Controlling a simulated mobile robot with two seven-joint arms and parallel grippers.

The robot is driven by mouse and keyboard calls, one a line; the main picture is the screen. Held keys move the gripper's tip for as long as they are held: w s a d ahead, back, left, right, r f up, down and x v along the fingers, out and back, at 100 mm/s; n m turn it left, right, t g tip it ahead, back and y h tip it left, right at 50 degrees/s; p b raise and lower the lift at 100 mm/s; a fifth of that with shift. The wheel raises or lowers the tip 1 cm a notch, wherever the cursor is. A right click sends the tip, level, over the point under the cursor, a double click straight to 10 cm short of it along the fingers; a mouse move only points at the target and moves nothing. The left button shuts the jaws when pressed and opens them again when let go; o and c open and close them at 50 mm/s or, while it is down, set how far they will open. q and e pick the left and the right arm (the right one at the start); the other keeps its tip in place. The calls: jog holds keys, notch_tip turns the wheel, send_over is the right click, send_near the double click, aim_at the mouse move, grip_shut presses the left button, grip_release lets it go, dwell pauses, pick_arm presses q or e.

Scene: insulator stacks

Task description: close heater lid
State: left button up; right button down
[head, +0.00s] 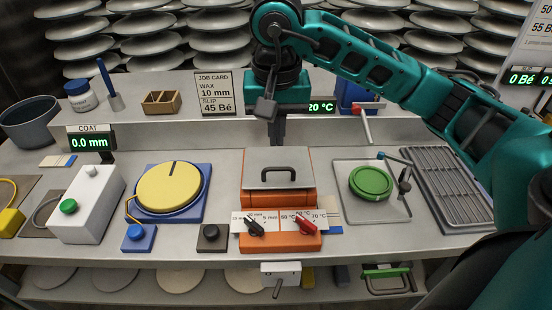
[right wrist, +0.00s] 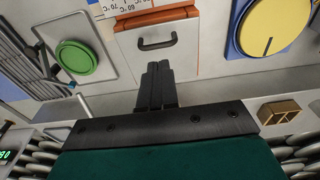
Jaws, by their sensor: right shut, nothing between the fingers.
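The heater (head: 280,199) is an orange box at the middle of the bench. Its grey lid (head: 258,178) with a black handle (head: 278,171) lies over its top and looks flat, down on the orange body. The lid also shows in the right wrist view (right wrist: 158,62), with the handle facing me. My right gripper (head: 277,140) points down just behind the lid's back edge, shut and empty. In the right wrist view its fingertips (right wrist: 157,68) are close to the lid edge; I cannot tell whether they touch. My left gripper is not in view.
A yellow disc (head: 170,188) on a blue base stands left of the heater. A green disc (head: 371,181) on a plate and a grey rack (head: 448,185) stand to the right. Black and red knobs (head: 305,224) are at the heater's front. A job card (head: 215,92) stands behind.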

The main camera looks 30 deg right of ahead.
aim_at(276, 168)
jog(key=f, duration=0.6)
jog(key=shift+w+d+f, duration=0.15)
jog(key=shift+w, duration=0.1)
jog(key=shift+f, duration=0.15)
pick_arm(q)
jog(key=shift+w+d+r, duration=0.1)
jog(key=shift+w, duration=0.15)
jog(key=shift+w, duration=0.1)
